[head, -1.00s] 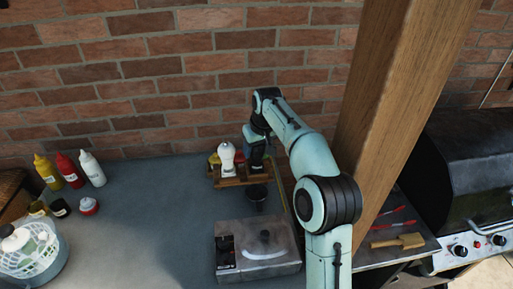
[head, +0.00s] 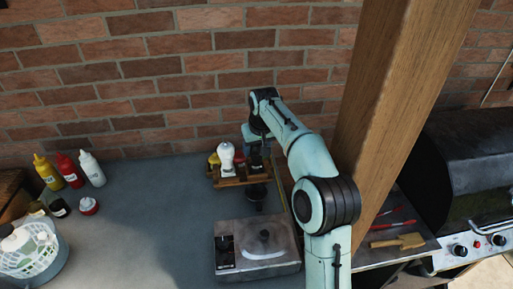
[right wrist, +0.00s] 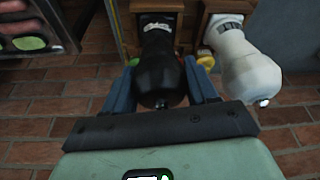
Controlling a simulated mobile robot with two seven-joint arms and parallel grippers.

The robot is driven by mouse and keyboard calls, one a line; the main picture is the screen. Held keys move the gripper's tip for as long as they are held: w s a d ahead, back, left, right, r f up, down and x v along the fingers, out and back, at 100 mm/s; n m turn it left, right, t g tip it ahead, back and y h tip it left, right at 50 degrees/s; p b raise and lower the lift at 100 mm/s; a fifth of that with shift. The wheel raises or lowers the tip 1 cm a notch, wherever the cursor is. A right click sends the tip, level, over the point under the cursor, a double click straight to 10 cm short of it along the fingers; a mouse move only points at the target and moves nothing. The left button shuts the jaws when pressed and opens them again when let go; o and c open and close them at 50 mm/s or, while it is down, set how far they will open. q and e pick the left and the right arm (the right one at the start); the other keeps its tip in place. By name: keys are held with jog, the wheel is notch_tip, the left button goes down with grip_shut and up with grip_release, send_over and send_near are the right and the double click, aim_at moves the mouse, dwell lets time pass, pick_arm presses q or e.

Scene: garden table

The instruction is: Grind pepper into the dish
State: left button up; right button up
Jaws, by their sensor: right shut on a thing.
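A black pepper mill (right wrist: 162,62) is between the fingers of my right gripper (right wrist: 163,88), which is shut on its body. In the right wrist view its label end is still in a slot of the wooden rack (right wrist: 196,25). A white mill (right wrist: 247,60) is beside it in the same rack. In the head view the rack (head: 238,182) stands near the wall, with the white mill (head: 226,157) at left and my right gripper (head: 257,158) at the dark mill. I cannot tell for sure which thing is the dish. My left gripper is out of view.
A grey appliance (head: 257,248) and a black handle-like part (head: 257,194) are in front of the rack. Sauce bottles (head: 68,171) and a white basket (head: 30,250) are at left. The wooden post (head: 385,110) is close right of my arm. Table between is clear.

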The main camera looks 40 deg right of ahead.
jog(key=shift+m+h, duration=0.3)
jog(key=shift+m, duration=0.7)
jog(key=n+y, duration=0.1)
jog(key=n, duration=0.4)
jog(key=shift+d, duration=0.1)
jog(key=shift+a+r+n+y, duration=0.1)
jog(key=shift+a+n+y, duration=0.2)
jog(key=shift+n, duration=0.3)
jog(key=shift+a+n+y, duration=0.15)
jog(key=shift+n+y, duration=0.15)
jog(key=shift+n, duration=0.3)
jog(key=m, duration=0.2)
jog(key=m+h, duration=0.1)
jog(key=m, duration=0.1)
jog(key=shift+d, duration=0.3)
jog(key=m+h, duration=0.1)
jog(key=m, duration=0.2)
